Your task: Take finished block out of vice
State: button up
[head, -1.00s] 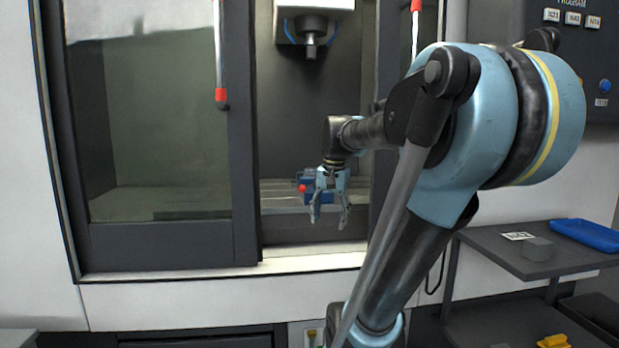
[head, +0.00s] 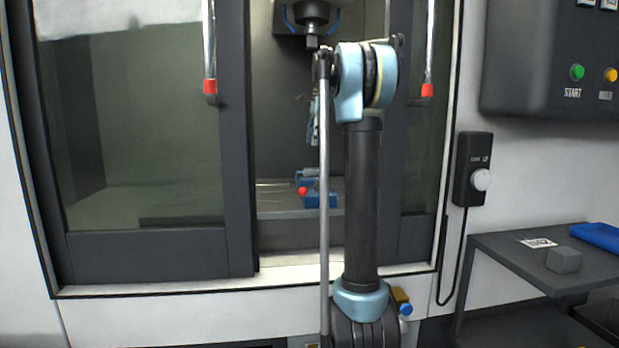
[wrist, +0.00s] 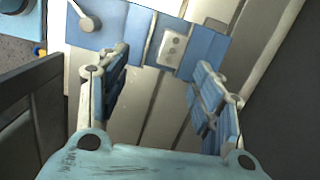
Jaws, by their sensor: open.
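The blue vice (head: 320,198) with its red-tipped handle sits on the machine's table inside the open doorway. In the wrist view the vice (wrist: 108,28) is seen from above. A grey metal block (wrist: 172,48) with small holes lies between its blue jaws. My gripper (wrist: 163,62) is open, its two blue padded fingers spread with nothing between them. The block shows beyond the fingertips, apart from them. In the head view my gripper (head: 313,122) is inside the machine above the vice, partly hidden by my arm. The block cannot be made out there.
The spindle (head: 312,22) hangs above, near my arm. Door panels with red-tipped handles (head: 210,88) flank the opening. At the right, a dark shelf (head: 500,258) holds a loose grey block (head: 564,260), a white marked card (head: 538,243) and a blue tray (head: 600,235).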

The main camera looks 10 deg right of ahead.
aim_at(312, 168)
jog(key=shift+m, duration=0.4)
jog(key=f, duration=0.3)
jog(key=w+f, duration=0.1)
jog(key=f, duration=0.3)
jog(key=w+a+f, duration=0.1)
jog(key=f, duration=0.3)
jog(key=shift+w+f, duration=0.2)
jog(key=shift+w, duration=0.05)
jog(key=c, duration=1.4)
